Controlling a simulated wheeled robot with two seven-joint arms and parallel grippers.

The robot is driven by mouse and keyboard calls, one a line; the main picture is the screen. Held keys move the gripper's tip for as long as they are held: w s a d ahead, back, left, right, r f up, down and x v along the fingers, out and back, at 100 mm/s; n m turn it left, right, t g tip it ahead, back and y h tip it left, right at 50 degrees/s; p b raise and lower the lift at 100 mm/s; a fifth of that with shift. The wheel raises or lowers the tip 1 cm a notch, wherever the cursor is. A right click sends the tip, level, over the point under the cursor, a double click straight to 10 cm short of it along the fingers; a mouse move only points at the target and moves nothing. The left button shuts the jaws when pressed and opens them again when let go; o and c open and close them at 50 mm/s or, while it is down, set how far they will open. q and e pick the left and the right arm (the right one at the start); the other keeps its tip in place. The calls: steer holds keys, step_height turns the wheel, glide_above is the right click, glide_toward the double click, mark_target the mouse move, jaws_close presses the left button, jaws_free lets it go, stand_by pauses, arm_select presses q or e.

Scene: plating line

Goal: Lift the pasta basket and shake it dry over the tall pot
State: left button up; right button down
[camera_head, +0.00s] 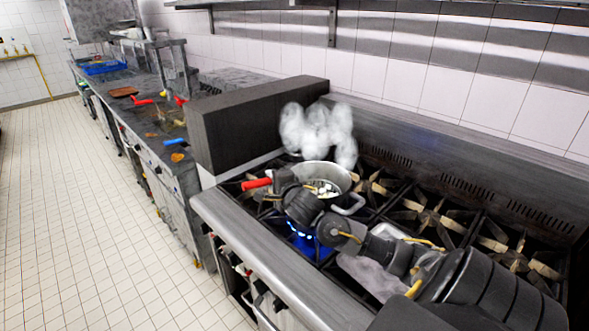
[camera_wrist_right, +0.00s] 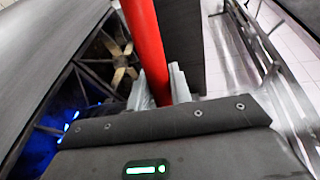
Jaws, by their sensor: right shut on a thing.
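The tall pot (camera_head: 349,180) is a metal pot on the stove's back-left burner area, with steam above it. Pale pieces show inside its mouth; the pasta basket's body is mostly hidden, and I cannot tell how high it sits. The basket's red handle (camera_head: 256,183) sticks out to the left of the pot. My right gripper (camera_head: 281,181) is shut on this handle, close to the pot's left rim. In the right wrist view the red handle (camera_wrist_right: 148,45) runs up from between the fingers (camera_wrist_right: 170,88). My left gripper is not in view.
White steam (camera_head: 318,128) rises over the pot. A blue flame (camera_head: 302,240) burns below it. Open burner grates (camera_head: 430,218) lie to the right. A dark upright panel (camera_head: 255,120) stands behind-left. A counter with a blue tray (camera_head: 104,68) runs along the left.

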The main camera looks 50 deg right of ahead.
step_height(320, 180, up, 8)
steer(key=shift+f+p, duration=0.1)
steer(key=shift+p, duration=0.95)
step_height(320, 180, up, 10)
steer(key=p, duration=0.7)
steer(key=shift+f+b, duration=2.8)
steer(key=shift+f, duration=0.6)
